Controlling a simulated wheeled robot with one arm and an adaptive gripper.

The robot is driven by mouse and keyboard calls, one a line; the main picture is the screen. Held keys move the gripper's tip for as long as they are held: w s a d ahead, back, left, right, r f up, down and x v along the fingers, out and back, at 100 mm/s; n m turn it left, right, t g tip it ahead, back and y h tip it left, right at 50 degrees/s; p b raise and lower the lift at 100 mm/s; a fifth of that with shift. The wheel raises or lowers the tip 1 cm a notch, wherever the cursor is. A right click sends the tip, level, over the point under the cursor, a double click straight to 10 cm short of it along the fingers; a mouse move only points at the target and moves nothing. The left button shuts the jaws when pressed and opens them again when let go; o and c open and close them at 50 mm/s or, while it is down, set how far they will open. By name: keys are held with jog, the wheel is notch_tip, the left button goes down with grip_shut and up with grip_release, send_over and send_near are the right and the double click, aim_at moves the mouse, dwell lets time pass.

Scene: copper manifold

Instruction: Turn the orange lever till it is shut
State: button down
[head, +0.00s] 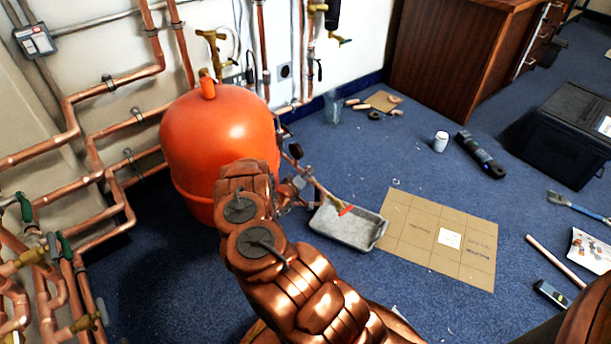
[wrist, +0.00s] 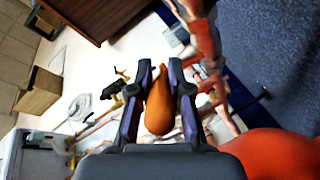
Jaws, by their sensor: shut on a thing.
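The orange lever (wrist: 158,108) shows in the wrist view as a rounded, tapering orange handle. It lies between the two dark fingers of my gripper (wrist: 160,74), which are shut on it. Its narrow end points up the picture, away from the palm. A copper pipe (wrist: 205,42) with fittings runs just right of the fingers. In the head view my arm covers most of the spot in front of the tank, so I cannot make out the gripper or the held lever there. The lever's pivot is not clear.
A large orange-red tank (head: 220,135) stands close behind my arm. Copper pipes (head: 110,85) line the wall at left. A grey tray (head: 325,226) and a cardboard sheet (head: 440,240) lie on the blue floor. A black case (head: 570,130) and wooden cabinet (head: 450,50) stand farther right.

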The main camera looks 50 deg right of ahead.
jog(key=shift+f, duration=0.1)
jog(key=c, duration=1.1)
grip_release()
jog(key=shift+a, duration=0.1)
jog(key=shift+v, duration=5.95)
jog(key=shift+s, duration=0.1)
